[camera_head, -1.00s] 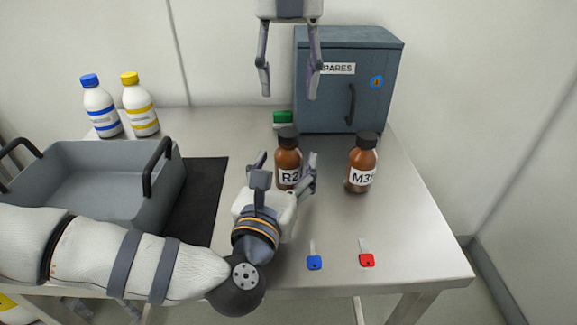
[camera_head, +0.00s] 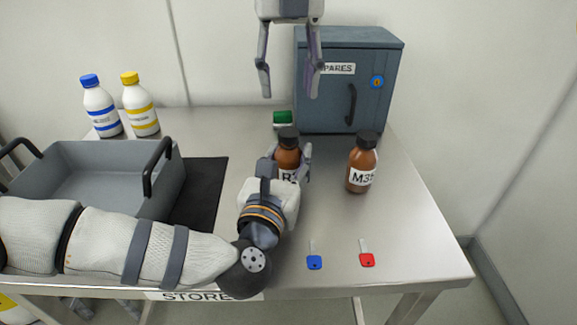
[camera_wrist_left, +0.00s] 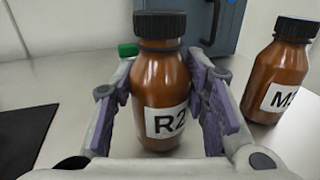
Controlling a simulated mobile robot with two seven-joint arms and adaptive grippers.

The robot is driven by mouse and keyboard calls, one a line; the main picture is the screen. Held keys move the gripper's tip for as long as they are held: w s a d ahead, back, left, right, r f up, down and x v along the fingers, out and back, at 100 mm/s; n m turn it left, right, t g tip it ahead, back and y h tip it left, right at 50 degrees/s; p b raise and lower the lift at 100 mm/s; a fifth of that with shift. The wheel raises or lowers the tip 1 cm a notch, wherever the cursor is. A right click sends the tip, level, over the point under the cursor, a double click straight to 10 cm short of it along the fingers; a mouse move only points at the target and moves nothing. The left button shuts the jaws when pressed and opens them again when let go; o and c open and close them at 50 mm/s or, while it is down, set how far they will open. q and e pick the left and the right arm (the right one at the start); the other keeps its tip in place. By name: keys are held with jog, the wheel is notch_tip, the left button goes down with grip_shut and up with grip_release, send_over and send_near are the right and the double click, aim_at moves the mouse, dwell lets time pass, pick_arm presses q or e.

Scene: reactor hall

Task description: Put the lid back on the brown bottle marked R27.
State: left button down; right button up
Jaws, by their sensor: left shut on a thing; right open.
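The brown bottle marked R2, its last character hidden, (camera_head: 287,158) stands upright on the steel table with a black cap on its neck. It fills the middle of the left wrist view (camera_wrist_left: 160,85). My left gripper (camera_head: 289,163) is shut on the bottle's body, one purple-padded finger on each side. My right gripper (camera_head: 290,92) hangs open and empty at the top of the head view, above and behind the bottle. A small green-topped thing (camera_head: 283,119) stands behind the bottle, mostly hidden; only its green top shows clearly.
A second brown bottle marked M3 (camera_head: 362,162) with a black cap stands to the right. Behind is a blue-grey SPARES cabinet (camera_head: 345,85). A grey tray (camera_head: 165,190) and two white bottles (camera_head: 101,106) are left. Blue (camera_head: 314,262) and red (camera_head: 366,259) keys lie in front.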

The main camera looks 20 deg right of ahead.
aim_at(288, 131)
jog(key=n, duration=0.3)
notch_tip(288, 131, down, 8)
dwell(0.6)
